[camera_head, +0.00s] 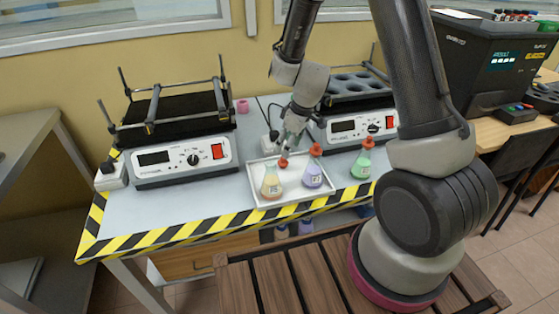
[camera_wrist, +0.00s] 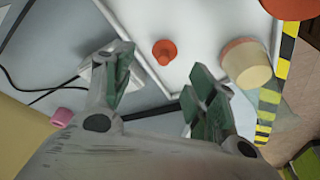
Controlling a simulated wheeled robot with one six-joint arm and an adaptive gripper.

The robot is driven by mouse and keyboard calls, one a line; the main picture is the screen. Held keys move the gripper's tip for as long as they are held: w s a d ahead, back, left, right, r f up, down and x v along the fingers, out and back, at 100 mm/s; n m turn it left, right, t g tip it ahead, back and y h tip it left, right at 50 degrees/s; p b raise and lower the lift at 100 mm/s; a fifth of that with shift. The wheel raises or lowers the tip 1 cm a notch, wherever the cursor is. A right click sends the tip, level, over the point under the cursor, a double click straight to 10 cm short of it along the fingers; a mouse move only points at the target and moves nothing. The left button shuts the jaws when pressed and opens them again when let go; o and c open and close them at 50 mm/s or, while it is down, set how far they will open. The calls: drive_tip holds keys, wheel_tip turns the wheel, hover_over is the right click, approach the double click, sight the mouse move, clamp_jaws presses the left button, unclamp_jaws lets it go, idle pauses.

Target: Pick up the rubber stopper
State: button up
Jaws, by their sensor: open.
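A small orange-red rubber stopper (camera_wrist: 164,52) sits on the white tray (camera_wrist: 205,15) in the wrist view, apart from other things. In the head view the stopper (camera_head: 283,163) shows just below my gripper (camera_head: 291,140). My gripper also shows in the wrist view (camera_wrist: 161,85), with its two green-padded fingers spread wide and nothing between them. The stopper lies beyond the fingertips in that view, roughly in line with the gap. The height between the fingertips and the stopper is hard to tell.
A yellow flask (camera_head: 271,186) and a red-topped purple flask (camera_head: 313,177) stand on the tray. A red-topped green flask (camera_head: 361,166) stands to the right. Shaker units (camera_head: 182,158) (camera_head: 352,128) flank the tray behind. A pink cylinder (camera_head: 242,106) and dark cables (camera_wrist: 40,88) lie behind.

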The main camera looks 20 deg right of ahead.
sight(283, 159)
drive_tip(key=x, duration=0.6)
drive_tip(key=shift+s+a+f, duration=0.15)
drive_tip(key=shift+f, duration=0.2)
drive_tip(key=shift+c, duration=0.5)
drive_tip(key=c, duration=0.7)
